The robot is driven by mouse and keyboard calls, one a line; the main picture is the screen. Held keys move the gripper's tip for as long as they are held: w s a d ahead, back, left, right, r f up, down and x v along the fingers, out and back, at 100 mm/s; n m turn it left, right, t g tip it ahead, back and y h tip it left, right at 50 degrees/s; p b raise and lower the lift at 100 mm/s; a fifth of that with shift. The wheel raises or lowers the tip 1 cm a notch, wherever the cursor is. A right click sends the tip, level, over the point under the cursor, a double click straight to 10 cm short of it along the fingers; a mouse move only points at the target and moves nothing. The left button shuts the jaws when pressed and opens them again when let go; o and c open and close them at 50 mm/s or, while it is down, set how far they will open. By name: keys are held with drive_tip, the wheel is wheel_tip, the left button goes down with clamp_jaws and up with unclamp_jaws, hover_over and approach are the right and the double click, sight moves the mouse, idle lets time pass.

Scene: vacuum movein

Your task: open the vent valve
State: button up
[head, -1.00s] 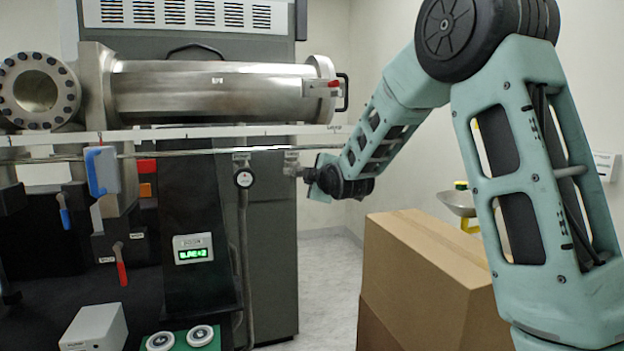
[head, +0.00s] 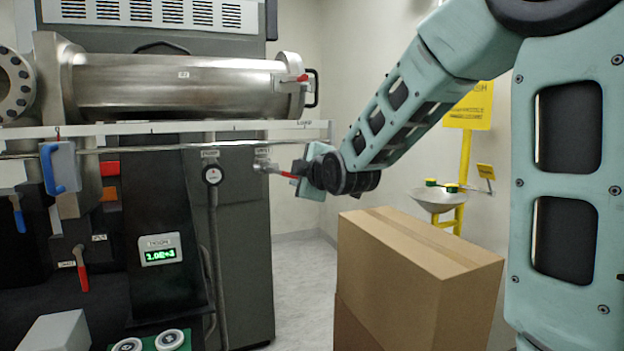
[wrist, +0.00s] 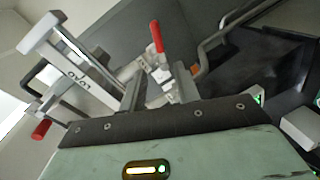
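The vent valve (head: 264,166) sits on a pipe below the long rail, under a small label. Its red lever (head: 287,173) points right, toward my gripper (head: 303,174). The lever also shows in the wrist view (wrist: 156,37), standing up from a silvery valve body (wrist: 160,72). In the wrist view my gripper (wrist: 159,88) has its fingers apart, with the valve showing between and beyond them. The lever's red end lies beyond the fingertips there. I cannot tell whether a finger touches the lever.
A cardboard box (head: 400,260) stands below my forearm. A steel chamber (head: 180,88) with a red-handled latch (head: 303,78) is above the rail. An eyewash basin (head: 440,198) stands behind the box. The floor between cabinet and box is clear.

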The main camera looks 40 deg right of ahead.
drive_tip(key=v, duration=0.7)
drive_tip(key=shift+b, duration=0.35)
